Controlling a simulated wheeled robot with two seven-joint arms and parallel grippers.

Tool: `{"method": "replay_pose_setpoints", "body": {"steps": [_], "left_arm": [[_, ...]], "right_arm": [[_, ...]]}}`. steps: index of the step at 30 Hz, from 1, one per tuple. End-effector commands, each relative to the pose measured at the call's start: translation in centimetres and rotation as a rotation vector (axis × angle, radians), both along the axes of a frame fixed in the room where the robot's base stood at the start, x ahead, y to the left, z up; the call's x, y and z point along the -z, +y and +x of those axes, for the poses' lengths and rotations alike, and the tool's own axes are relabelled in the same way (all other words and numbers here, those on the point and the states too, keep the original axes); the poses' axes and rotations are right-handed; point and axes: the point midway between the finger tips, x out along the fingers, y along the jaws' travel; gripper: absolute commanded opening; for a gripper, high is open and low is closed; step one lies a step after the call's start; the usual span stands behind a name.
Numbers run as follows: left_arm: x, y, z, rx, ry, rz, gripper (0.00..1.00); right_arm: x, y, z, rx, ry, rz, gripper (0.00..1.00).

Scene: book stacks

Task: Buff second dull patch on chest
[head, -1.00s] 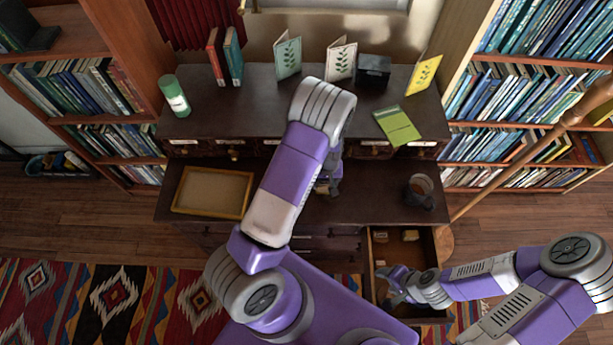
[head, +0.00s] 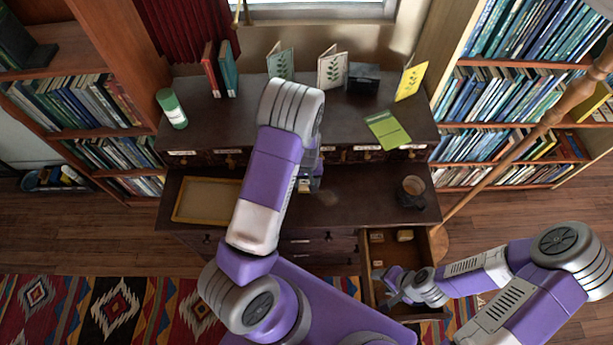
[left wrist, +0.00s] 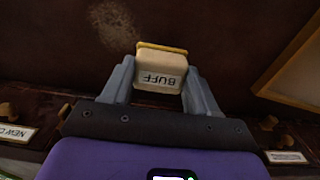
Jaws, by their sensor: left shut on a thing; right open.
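The dark wooden chest (head: 365,190) stands ahead of me. A pale, speckled dull patch (head: 327,197) lies on its lower top; it also shows in the left wrist view (left wrist: 115,25). My left gripper (head: 308,182) is partly hidden behind my own arm, over that top and just left of the patch. In the left wrist view, the left gripper (left wrist: 158,82) is shut on a cream block labelled BUFF (left wrist: 160,75) with a yellowish edge. I cannot tell whether the block touches the wood. My right gripper (head: 388,286) is open and empty at the open drawer (head: 378,245).
A shallow framed tray (head: 205,200) lies left on the lower top, and a mug (head: 411,190) stands right. The upper shelf carries a green can (head: 172,108), cards, books and a green booklet (head: 388,130). A long wooden pole (head: 530,140) leans at the right.

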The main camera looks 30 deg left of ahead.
Motion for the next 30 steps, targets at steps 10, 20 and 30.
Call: {"method": "replay_pose_setpoints", "body": {"steps": [10, 20, 30], "left_arm": [[-3.2, 0.0, 0.0, 0.000, 0.000, 0.000, 0.26], [-3.3, 0.0, 0.0, 0.000, 0.001, -0.001, 0.26], [-3.7, -0.5, 0.1, 0.021, -0.002, -0.003, 0.26]], "right_arm": [[-2.6, 0.0, 0.0, 0.000, 0.000, 0.000, 0.58], [-2.7, 0.0, 0.0, 0.000, 0.000, 0.000, 0.58], [-2.4, 0.0, 0.0, 0.000, 0.001, 0.000, 0.58]]}}
